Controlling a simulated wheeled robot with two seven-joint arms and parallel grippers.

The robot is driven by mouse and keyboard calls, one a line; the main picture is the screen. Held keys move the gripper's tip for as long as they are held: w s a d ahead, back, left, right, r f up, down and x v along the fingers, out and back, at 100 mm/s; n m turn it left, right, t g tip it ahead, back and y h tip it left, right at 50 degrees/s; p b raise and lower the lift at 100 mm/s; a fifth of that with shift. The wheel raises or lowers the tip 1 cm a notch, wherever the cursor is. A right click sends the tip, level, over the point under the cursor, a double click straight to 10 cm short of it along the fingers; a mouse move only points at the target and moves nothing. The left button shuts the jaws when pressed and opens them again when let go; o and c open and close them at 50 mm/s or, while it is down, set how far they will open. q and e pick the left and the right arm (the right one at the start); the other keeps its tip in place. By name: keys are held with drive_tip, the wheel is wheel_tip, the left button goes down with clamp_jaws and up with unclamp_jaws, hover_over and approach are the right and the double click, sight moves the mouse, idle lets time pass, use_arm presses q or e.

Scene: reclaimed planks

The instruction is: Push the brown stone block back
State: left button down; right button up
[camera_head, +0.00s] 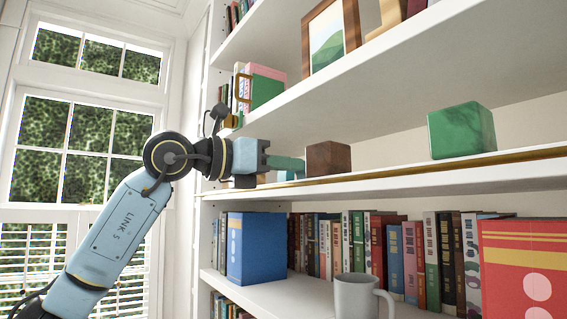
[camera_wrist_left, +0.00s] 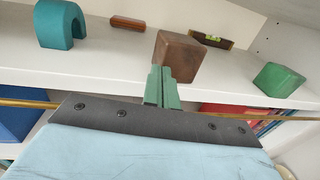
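The brown stone block (camera_head: 328,158) stands on the middle shelf (camera_head: 400,180) near its front edge. My left gripper (camera_head: 299,165) reaches in from the left, its tips right at the block's near side. In the left wrist view the block (camera_wrist_left: 186,56) is just beyond the green fingertips (camera_wrist_left: 161,72), which are together with nothing between them. The fingers overlap the block's lower left edge there; I cannot tell whether they touch it. My right gripper is not in view.
A green block (camera_head: 461,132) stands to the right on the same shelf. The left wrist view shows a teal arch (camera_wrist_left: 60,22), a small brown bar (camera_wrist_left: 128,23) and a spirit level (camera_wrist_left: 212,41) further back. A brass rail (camera_head: 440,168) runs along the shelf front.

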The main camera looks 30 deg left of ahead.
sight(305, 179)
use_arm(q)
drive_tip(key=shift+p+x, duration=0.85)
drive_tip(key=shift+x, duration=1.35)
drive_tip(key=shift+w, duration=0.1)
drive_tip(key=shift+s+a+f+b, duration=0.1)
drive_tip(key=shift+s+a+b, duration=0.1)
drive_tip(key=shift+s+b, duration=0.15)
drive_tip(key=v, duration=0.2)
drive_tip(key=shift+s+a, duration=0.1)
drive_tip(key=shift+s, duration=0.25)
